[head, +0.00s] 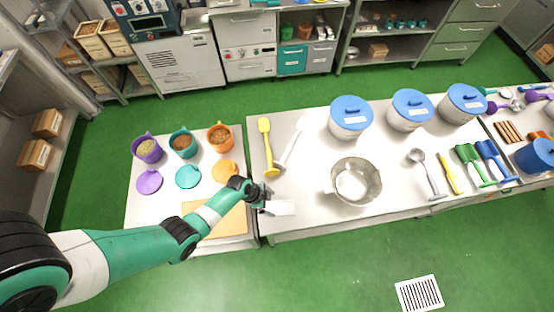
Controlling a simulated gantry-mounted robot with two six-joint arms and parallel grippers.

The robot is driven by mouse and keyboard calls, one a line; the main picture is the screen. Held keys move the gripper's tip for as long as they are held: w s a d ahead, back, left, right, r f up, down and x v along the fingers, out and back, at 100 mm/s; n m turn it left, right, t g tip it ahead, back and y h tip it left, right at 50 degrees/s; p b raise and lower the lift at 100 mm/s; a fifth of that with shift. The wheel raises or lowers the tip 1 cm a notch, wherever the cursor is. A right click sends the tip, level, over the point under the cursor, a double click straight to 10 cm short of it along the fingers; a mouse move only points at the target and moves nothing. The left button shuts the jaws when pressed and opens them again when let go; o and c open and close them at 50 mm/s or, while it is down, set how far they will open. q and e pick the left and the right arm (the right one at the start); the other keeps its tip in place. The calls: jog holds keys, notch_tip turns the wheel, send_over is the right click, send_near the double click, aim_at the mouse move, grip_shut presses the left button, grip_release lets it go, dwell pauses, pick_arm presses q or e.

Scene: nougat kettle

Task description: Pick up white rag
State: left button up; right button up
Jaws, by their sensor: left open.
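The white rag (282,208) lies flat near the front edge of the steel table (310,218), left of the metal bowl. My left gripper (263,198) is open at the rag's left end, very close above or beside it. I cannot tell whether its fingers touch the cloth. The gripper hides part of the rag's left side. My right gripper is not in view.
A metal bowl (356,182) stands right of the rag. A yellow spatula (267,146) and a white spatula (291,146) lie behind it. An orange lid (224,170) and a tan board (232,222) are left. Blue-lidded tubs (350,122) stand behind the bowl.

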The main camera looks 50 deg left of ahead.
pick_arm(q)
notch_tip(320, 180, up, 3)
jog(key=p, duration=0.1)
jog(key=b, duration=0.7)
send_over(279, 207)
jog(key=s+a, duration=0.1)
jog(key=s, duration=0.1)
jog(key=shift+n, duration=0.3)
notch_tip(279, 207, down, 6)
jog(key=shift+f, duration=0.2)
jog(key=shift+r, duration=0.1)
jog(key=b+x, duration=0.5)
jog(key=shift+a+f, duration=0.1)
jog(key=shift+f, duration=0.15)
jog(key=shift+r, duration=0.2)
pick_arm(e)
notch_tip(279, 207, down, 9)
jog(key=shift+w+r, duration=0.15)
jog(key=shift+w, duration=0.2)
pick_arm(q)
jog(key=c, duration=1.2)
jog(key=shift+o, duration=0.2)
jog(key=shift+r, duration=0.15)
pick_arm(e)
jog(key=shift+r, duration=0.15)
